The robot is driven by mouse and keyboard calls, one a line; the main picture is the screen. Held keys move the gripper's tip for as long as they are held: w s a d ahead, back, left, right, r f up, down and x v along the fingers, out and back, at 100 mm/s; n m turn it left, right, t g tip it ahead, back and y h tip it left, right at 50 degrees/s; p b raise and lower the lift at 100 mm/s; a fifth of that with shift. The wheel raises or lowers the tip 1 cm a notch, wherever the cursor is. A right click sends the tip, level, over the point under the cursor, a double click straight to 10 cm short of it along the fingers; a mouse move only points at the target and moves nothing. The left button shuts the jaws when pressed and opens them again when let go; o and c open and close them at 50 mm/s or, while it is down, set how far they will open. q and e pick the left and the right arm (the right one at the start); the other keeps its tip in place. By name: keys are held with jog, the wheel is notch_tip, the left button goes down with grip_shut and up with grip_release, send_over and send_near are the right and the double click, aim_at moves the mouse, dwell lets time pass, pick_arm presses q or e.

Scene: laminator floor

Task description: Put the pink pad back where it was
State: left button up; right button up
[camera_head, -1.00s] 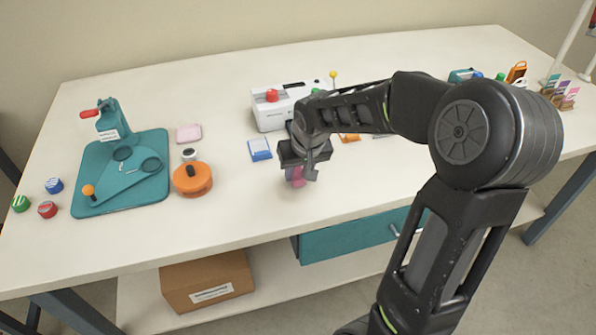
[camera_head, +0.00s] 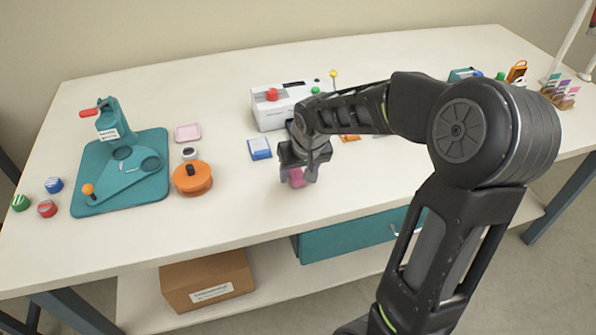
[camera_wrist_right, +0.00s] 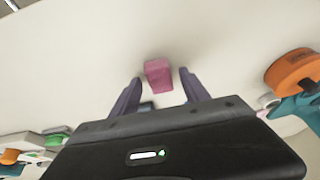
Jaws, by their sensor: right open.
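A small deep-pink block (camera_head: 297,178), which looks like the pink pad, is at the front middle of the white table. My right gripper (camera_head: 298,174) is above it, pointing down, with its fingers apart on either side. In the right wrist view the pink block (camera_wrist_right: 158,75) shows between and slightly beyond the open fingertips (camera_wrist_right: 159,80), with a gap on each side. A flat pale-pink piece with a rim (camera_head: 188,132) lies further left, beside the teal board. My left gripper is not in view.
A blue-and-white pad (camera_head: 260,149) and a white machine (camera_head: 283,106) with a red knob stand behind the gripper. An orange round tin (camera_head: 192,178) and the teal board (camera_head: 150,190) are to the left. The table's front middle is mostly clear.

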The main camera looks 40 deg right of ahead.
jog(key=v, duration=1.2)
jog(key=shift+r, duration=0.15)
